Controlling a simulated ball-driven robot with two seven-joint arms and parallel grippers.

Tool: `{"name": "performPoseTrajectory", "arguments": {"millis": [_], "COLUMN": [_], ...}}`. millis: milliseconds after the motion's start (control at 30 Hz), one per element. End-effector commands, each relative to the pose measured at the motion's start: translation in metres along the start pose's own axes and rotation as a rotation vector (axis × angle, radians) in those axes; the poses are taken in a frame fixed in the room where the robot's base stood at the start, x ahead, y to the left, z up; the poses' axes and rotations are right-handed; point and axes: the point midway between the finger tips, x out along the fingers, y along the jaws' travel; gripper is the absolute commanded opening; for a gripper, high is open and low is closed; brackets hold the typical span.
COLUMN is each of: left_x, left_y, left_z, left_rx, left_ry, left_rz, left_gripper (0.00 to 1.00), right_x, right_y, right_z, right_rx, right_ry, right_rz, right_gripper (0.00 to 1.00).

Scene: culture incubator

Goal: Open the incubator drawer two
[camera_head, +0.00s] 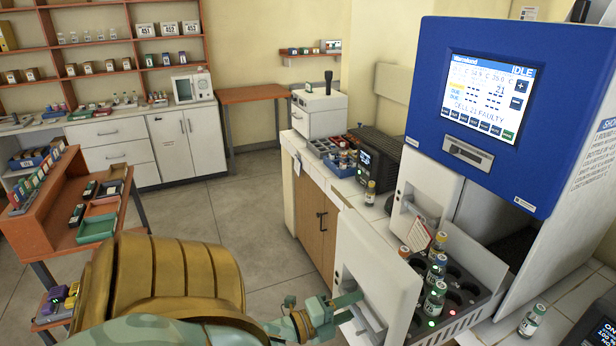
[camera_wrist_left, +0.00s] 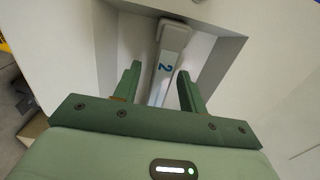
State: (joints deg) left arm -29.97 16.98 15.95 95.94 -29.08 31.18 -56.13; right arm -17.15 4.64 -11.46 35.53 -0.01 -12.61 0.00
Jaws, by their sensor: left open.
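The incubator (camera_head: 480,100) stands at the right with a blue upper housing and a lit screen. Drawer two's white front (camera_head: 385,258) stands out from the body, with its grey rack (camera_head: 470,275) exposed behind it. Several capped bottles (camera_head: 435,297) stand in the rack. In the left wrist view, a pale handle (camera_wrist_left: 172,38) with a blue "2" sits in a recess of the front. My left gripper (camera_head: 350,306) is open, its two fingers (camera_wrist_left: 158,75) on either side of the handle, with visible gaps. My right gripper is not in view.
Another white drawer front (camera_head: 428,188) sits behind the pulled-out one. A loose bottle (camera_head: 531,320) stands on the counter at right, another (camera_head: 370,193) at the back. An orange rack table (camera_head: 60,215) is at left; the floor (camera_head: 200,205) between is clear.

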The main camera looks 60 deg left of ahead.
Motion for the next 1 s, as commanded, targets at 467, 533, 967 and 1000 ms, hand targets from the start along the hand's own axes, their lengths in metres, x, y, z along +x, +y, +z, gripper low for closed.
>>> {"name": "performPoseTrajectory", "arguments": {"millis": [467, 533, 967, 1000], "left_x": [-0.117, -0.131, -0.158, -0.157], "left_y": [0.004, 0.003, 0.0, 0.0], "left_z": [-0.001, 0.0, 0.0, 0.0], "left_rx": [-0.001, -0.001, 0.0, 0.0], "left_ry": [-0.002, -0.001, 0.0, 0.0], "left_rz": [0.007, 0.006, 0.001, 0.002], "left_gripper": [0.42, 0.42, 0.42, 0.42], "right_x": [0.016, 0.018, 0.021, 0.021], "right_y": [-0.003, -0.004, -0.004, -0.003], "right_z": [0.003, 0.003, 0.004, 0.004], "right_rx": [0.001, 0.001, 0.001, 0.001], "right_ry": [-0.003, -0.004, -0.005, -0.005], "right_rz": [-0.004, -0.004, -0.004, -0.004], "right_gripper": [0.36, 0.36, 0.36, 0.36]}}
